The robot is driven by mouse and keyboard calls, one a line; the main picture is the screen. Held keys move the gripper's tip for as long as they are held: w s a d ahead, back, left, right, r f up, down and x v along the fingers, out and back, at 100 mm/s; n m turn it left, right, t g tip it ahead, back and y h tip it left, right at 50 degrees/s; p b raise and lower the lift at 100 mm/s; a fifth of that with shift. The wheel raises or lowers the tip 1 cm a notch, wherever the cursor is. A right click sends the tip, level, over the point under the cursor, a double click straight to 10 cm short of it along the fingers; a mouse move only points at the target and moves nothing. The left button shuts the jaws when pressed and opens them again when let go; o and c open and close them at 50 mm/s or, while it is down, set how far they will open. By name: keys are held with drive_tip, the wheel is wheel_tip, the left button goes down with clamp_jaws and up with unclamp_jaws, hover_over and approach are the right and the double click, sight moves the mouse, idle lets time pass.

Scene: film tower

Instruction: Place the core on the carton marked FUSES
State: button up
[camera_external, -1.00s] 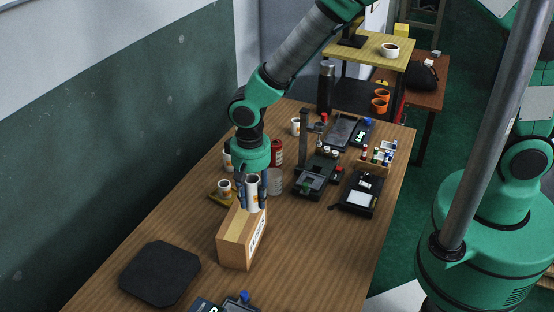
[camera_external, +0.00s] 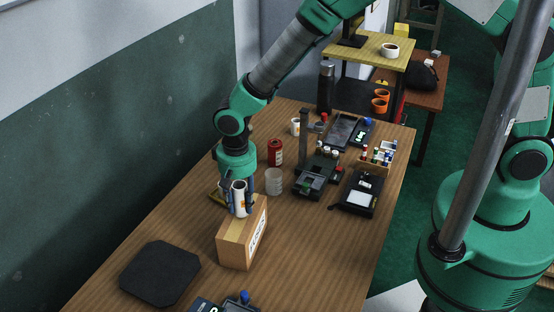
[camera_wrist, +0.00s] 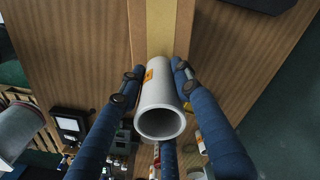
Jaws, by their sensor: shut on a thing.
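The core is a white hollow tube (camera_external: 239,198) with a small orange label, held upright in my gripper (camera_external: 238,201). In the wrist view I look down on the open end of the core (camera_wrist: 160,122), and the blue fingers (camera_wrist: 158,74) are shut on its two sides. The carton marked FUSES (camera_external: 236,246) is a brown box with a tape strip, standing on the wooden table. The core's lower end overlaps the carton's top in the outside view; I cannot tell whether it touches. The wrist view shows the carton's taped top (camera_wrist: 160,28) beyond the core.
A red can (camera_external: 276,152) and a pale cylinder (camera_external: 274,181) stand behind the carton. Dark devices (camera_external: 317,175) and a tray of small bottles (camera_external: 376,157) fill the right side. A black mat (camera_external: 160,272) lies at front left. The table right of the carton is clear.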

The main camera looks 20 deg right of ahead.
drive_tip(key=shift+f, duration=0.55)
drive_tip(key=o, duration=1.2)
drive_tip(key=shift+f, duration=0.1)
wheel_tip(320, 180, up, 12)
drive_tip(key=shift+r, duration=0.15)
idle(0.6)
